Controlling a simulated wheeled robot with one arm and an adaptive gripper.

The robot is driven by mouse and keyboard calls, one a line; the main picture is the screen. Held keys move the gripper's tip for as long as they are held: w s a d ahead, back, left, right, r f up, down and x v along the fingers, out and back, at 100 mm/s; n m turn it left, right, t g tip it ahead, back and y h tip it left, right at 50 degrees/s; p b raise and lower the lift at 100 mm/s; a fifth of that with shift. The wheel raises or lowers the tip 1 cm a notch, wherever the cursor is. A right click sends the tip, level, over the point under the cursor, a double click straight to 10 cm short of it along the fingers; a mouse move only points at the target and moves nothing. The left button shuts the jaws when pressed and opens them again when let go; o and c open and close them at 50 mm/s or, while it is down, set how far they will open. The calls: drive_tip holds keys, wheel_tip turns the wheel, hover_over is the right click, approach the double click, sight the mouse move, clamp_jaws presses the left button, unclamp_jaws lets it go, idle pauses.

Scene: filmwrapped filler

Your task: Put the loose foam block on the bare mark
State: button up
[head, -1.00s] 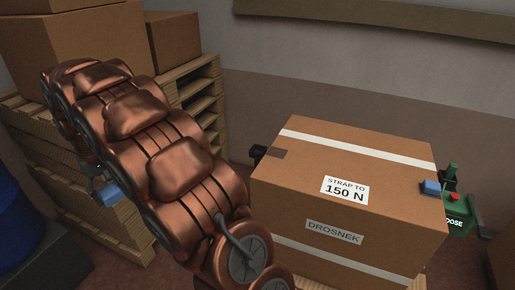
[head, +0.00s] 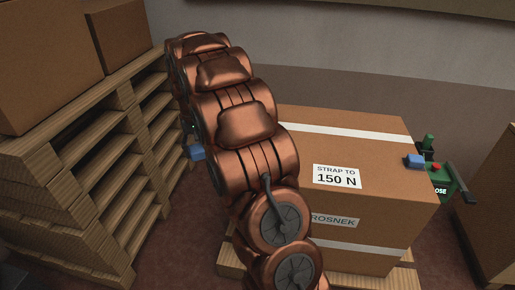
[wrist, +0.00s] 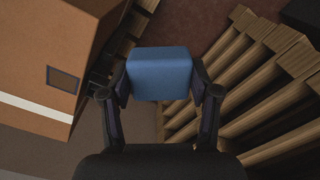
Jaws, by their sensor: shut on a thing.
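My gripper (wrist: 160,88) is shut on a blue foam block (wrist: 160,73), with a finger on each side of it. In the head view the held block (head: 197,153) peeks out left of my arm, between the pallets and the carton. The taped carton (head: 375,210) stands to its right. In the wrist view a dark, outlined rectangular mark (wrist: 63,79) lies bare on the carton, beside a white strap; the block is apart from it. My arm hides that mark in the head view. Another blue block (head: 415,161) sits at the carton's right edge.
A green device (head: 440,180) with a red button and dark handle is at the carton's right side. Stacked wooden pallets (head: 90,180) bearing boxes (head: 40,65) stand at the left. The carton rests on a pallet (head: 232,268). Another box (head: 500,190) is at far right.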

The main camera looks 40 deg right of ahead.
drive_tip(key=s+d+f+m, duration=0.2)
drive_tip(key=s+d, duration=0.2)
drive_tip(key=d, duration=0.4)
drive_tip(key=s+d+f+m, duration=0.2)
drive_tip(key=s+d, duration=0.3)
drive_tip(key=d, duration=0.2)
drive_tip(key=s+d+f+m+b, duration=0.1)
drive_tip(key=s+d+f+m, duration=0.1)
drive_tip(key=s+d, duration=0.3)
drive_tip(key=shift+d+f+m, duration=0.15)
drive_tip(key=shift+d+f, duration=0.1)
drive_tip(key=shift+d, duration=0.7)
drive_tip(key=shift+d+f+m, duration=0.15)
drive_tip(key=shift+d+f, duration=0.1)
drive_tip(key=shift+d, duration=0.65)
drive_tip(key=w+d, duration=0.1)
drive_tip(key=w, duration=0.4)
drive_tip(key=w+d+f+p, duration=0.1)
drive_tip(key=w, duration=0.4)
drive_tip(key=w+d+p, duration=0.1)
drive_tip(key=w, duration=0.4)
drive_tip(key=shift+d+f, duration=0.25)
drive_tip(key=shift+w+f+p, duration=0.1)
drive_tip(key=shift+f+p, duration=0.35)
drive_tip(key=shift+f, duration=1.3)
drive_tip(key=shift+f, duration=0.15)
drive_tip(key=o, duration=1)
drive_tip(key=shift+c, duration=0.2)
wheel_tip(320, 180, up, 12)
drive_tip(key=b, duration=0.1)
